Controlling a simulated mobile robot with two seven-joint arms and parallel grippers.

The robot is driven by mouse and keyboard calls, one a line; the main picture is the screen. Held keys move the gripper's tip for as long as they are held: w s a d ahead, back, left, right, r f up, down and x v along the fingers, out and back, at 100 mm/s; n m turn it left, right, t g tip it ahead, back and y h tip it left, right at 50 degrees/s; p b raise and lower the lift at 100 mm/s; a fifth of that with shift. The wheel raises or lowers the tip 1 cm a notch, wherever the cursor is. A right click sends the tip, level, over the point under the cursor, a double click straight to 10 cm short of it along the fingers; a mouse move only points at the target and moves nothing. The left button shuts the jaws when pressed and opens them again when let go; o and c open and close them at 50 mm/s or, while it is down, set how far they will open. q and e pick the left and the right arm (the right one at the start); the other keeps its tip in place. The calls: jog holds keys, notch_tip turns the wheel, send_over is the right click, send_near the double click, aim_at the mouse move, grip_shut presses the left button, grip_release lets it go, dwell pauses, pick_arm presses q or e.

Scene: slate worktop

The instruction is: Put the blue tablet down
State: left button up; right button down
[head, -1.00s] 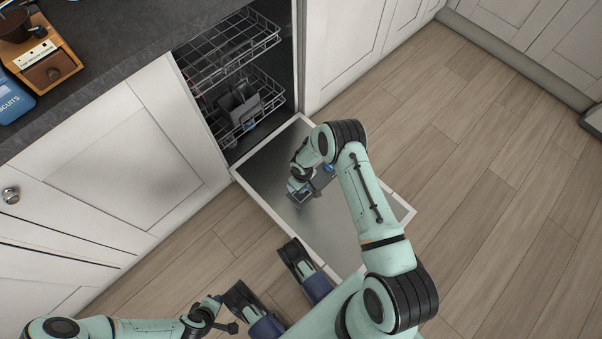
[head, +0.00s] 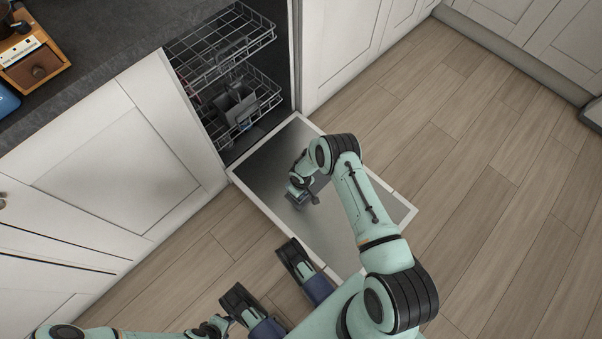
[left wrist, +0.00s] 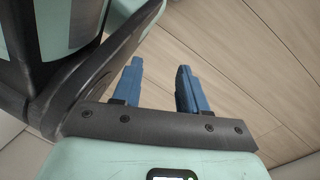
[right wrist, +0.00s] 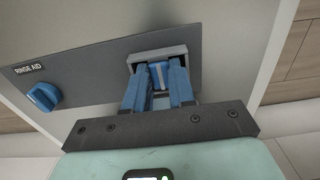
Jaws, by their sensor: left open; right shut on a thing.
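The blue tablet (right wrist: 159,73) shows in the right wrist view between the blue fingers of my right gripper (right wrist: 158,78). A pale band crosses it. The gripper is shut on it, with the fingertips at the grey-rimmed compartment (right wrist: 140,57) of the dispenser panel (right wrist: 100,75). I cannot tell whether the tablet touches the compartment floor. In the head view the right gripper (head: 294,196) is low over the open dishwasher door (head: 262,178), and the tablet cannot be made out. My left gripper (left wrist: 160,75) is open and empty above the wooden floor.
A blue rinse aid knob (right wrist: 44,96) stands up from the panel, left of the compartment. Two wire racks (head: 222,45) sit inside the dishwasher, the lower one holding a grey basket (head: 236,104). White cabinets (head: 120,165) flank it. The floor (head: 480,190) to the right is clear.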

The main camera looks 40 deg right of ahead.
pick_arm(q)
jog(key=shift+s+f, duration=0.35)
jog(key=shift+s, duration=0.25)
pick_arm(e)
jog(key=shift+f, duration=0.3)
jog(key=c, duration=1.2)
grip_release()
jog(key=shift+b, duration=0.3)
pick_arm(q)
jog(key=shift+a, duration=0.1)
